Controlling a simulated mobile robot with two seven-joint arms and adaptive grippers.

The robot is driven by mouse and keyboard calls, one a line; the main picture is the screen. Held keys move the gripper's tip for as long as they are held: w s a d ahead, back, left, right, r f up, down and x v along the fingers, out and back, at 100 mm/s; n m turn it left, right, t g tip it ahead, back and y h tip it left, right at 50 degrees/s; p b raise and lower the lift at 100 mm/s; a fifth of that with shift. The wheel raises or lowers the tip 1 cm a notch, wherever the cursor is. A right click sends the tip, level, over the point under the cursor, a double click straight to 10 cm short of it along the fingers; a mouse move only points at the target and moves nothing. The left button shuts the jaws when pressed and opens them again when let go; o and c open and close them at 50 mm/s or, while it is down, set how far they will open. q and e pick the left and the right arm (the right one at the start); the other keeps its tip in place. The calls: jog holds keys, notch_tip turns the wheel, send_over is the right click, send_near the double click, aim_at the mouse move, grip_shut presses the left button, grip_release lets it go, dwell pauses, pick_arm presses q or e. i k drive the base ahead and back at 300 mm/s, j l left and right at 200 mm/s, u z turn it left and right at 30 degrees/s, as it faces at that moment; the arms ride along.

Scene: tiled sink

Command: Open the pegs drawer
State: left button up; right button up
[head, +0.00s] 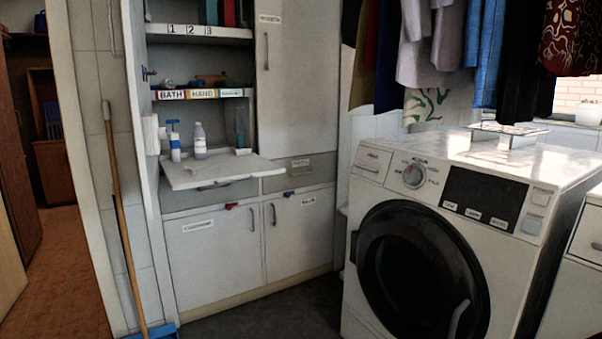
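A closed grey drawer front (300,171) sits in the wall cabinet, just above the right lower door. It bears a small white label (300,163) that is too small to read surely, so I cannot confirm it is the pegs drawer. Another grey drawer front (185,200) lies to its left, partly hidden under a white board that juts out (222,174). A dark curved handle (214,186) shows just below the board. Neither of my grippers is in this view.
Lower cabinet doors (213,248) with red and blue latches are shut. Bottles (200,142) stand near the board. A broom (122,220) leans at left. A washing machine (420,235) stands close at right, under hanging clothes (430,45). Dark floor (265,315) before the cabinet is clear.

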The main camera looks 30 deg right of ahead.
aim_at(284, 163)
jog(key=z, duration=0.6)
jog(key=i+z, duration=0.35)
jog(key=i+j+z, duration=0.5)
jog(key=i+z, duration=0.15)
jog(key=i, duration=0.15)
